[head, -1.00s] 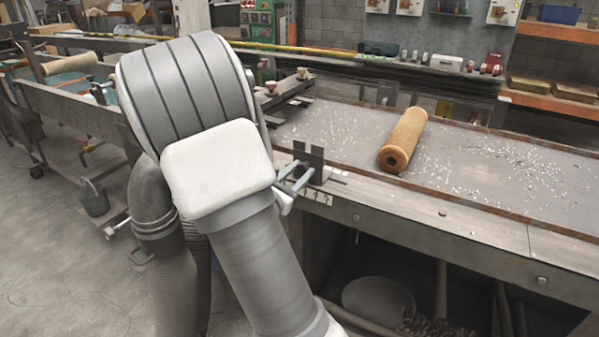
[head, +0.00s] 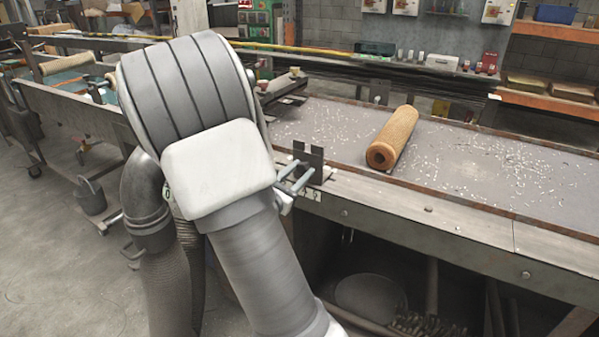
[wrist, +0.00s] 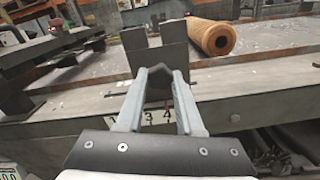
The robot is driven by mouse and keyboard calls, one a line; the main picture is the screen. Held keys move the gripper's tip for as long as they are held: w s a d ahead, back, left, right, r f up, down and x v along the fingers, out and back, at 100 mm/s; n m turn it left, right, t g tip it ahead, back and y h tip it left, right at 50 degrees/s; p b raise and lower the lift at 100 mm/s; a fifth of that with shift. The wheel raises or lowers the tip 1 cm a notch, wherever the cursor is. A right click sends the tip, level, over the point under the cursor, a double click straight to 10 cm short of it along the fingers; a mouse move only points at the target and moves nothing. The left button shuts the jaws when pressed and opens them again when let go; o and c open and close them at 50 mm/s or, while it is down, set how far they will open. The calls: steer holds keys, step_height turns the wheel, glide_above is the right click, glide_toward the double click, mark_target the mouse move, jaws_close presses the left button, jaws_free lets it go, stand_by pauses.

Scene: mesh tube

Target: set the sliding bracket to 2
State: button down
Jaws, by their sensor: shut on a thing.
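The sliding bracket (head: 315,160) is a dark upright metal plate with a notch in its top, at the bench's front edge. It also shows in the wrist view (wrist: 142,58). My gripper (wrist: 159,75) is shut on the bracket's lower middle part, one pale finger on each side; in the head view my gripper (head: 296,180) is partly behind my arm. The label 2 is not visible, apparently behind the left finger.
A tan mesh tube (head: 395,135) lies on the grey bench top (head: 470,160), behind and right of the bracket. Pale chips are scattered around it. Dark metal clamps (head: 283,92) stand at the bench's left. The bench front edge (head: 420,215) runs right, with clutter underneath.

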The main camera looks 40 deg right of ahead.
steer(key=c, duration=0.5)
jaws_free()
steer(key=shift+c, duration=0.2)
steer(key=p+v, duration=0.2)
steer(key=v, duration=1.5)
steer(key=shift+a, duration=0.2)
steer(key=shift+s, duration=0.15)
